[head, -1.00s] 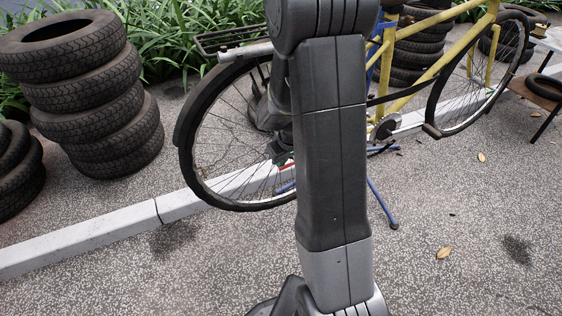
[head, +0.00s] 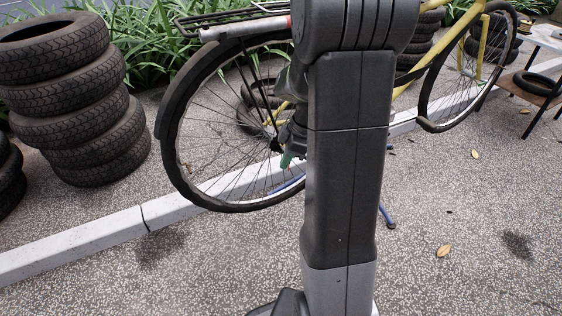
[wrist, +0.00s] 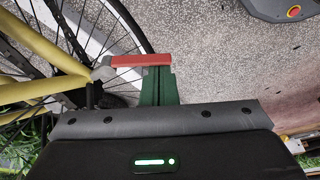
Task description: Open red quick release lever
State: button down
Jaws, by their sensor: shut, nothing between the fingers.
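The red quick release lever (wrist: 133,61) shows in the wrist view beside the bicycle wheel's hub. Its silver pivot end (wrist: 104,69) is at left and the red handle points right. My gripper (wrist: 158,72) has green fingers that are shut and empty. The fingertips are right at the handle's free end, along its lower edge in the picture; I cannot tell if they touch it. In the head view, a green fingertip of my gripper (head: 287,160) shows by the spokes. My arm hides most of the gripper there, and the lever is not clear.
The yellow bicycle (head: 471,42) stands along a pale kerb (head: 82,246), partly behind my arm. Its rear wheel (head: 172,150) is close to my gripper. A stack of tyres (head: 75,125) stands at left and a small table (head: 543,86) at right. The pavement in front is clear.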

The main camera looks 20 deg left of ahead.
jog(key=d+n, duration=0.1)
jog(key=n, duration=0.1)
jog(key=w+n+g, duration=0.1)
jog(key=n, duration=0.1)
jog(key=shift+d+h, duration=0.4)
jog(key=shift+a, duration=0.1)
jog(key=shift+w+a, duration=0.5)
jog(key=shift+w, duration=0.05)
jog(key=shift+r, duration=0.1)
jog(key=p+v, duration=0.3)
jog(key=v, duration=0.3)
jog(key=w+d+f+p, duration=0.1)
jog(key=w+d, duration=0.6)
jog(key=d, duration=0.2)
jog(key=shift+w, duration=0.4)
jog(key=shift+f, duration=0.1)
